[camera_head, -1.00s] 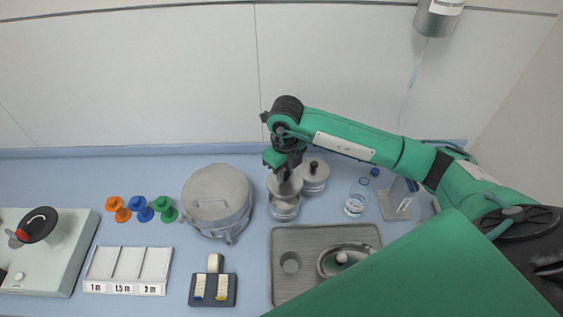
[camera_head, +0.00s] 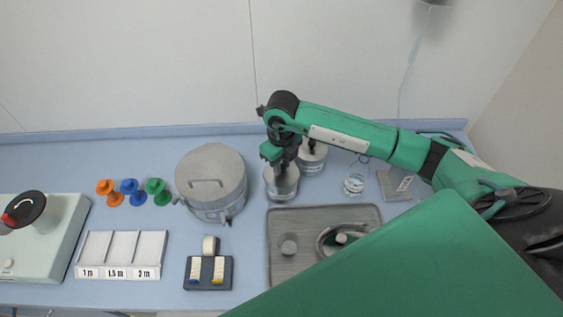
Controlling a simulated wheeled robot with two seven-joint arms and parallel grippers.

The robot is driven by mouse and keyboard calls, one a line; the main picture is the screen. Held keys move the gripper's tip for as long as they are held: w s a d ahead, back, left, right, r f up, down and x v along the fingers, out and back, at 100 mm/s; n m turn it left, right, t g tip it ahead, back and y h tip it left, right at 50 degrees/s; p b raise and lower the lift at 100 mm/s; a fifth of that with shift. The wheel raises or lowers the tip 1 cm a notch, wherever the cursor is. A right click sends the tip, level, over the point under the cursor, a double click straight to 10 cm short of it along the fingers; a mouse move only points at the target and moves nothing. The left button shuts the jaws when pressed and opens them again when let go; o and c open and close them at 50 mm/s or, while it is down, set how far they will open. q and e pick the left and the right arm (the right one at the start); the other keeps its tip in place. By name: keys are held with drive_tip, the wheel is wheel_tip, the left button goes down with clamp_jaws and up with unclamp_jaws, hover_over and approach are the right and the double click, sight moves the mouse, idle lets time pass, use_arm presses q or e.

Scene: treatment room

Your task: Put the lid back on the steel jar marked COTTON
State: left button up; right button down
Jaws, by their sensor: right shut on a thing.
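A steel jar (camera_head: 283,191) stands on the blue counter, just behind the grey tray; the print on it is too small to read. My right gripper (camera_head: 284,162) is directly above this jar, pointing down and shut on the lid (camera_head: 272,173). The lid is at the jar's mouth, roughly level; I cannot tell whether it is fully seated, as the gripper hides part of it. A second steel jar (camera_head: 313,160) stands close behind to the right, with a black knob on top. My left gripper is out of view.
The grey tray (camera_head: 275,270) holds a small cup and a kidney dish. A big steel drum (camera_head: 211,183) stands to the left of the jars, a glass (camera_head: 354,185) to the right.

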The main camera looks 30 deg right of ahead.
drive_tip(key=shift+b, duration=0.5)
idle(1.3)
drive_tip(key=shift+f+b, duration=0.15)
drive_tip(key=shift+b, duration=0.5)
idle(0.8)
idle(0.3)
drive_tip(key=c, duration=0.7)
unclamp_jaws()
drive_tip(key=shift+o, duration=0.2)
drive_tip(key=shift+r+p, duration=1.65)
drive_tip(key=shift+r, duration=1.9)
drive_tip(key=shift+c, duration=0.2)
clamp_jaws()
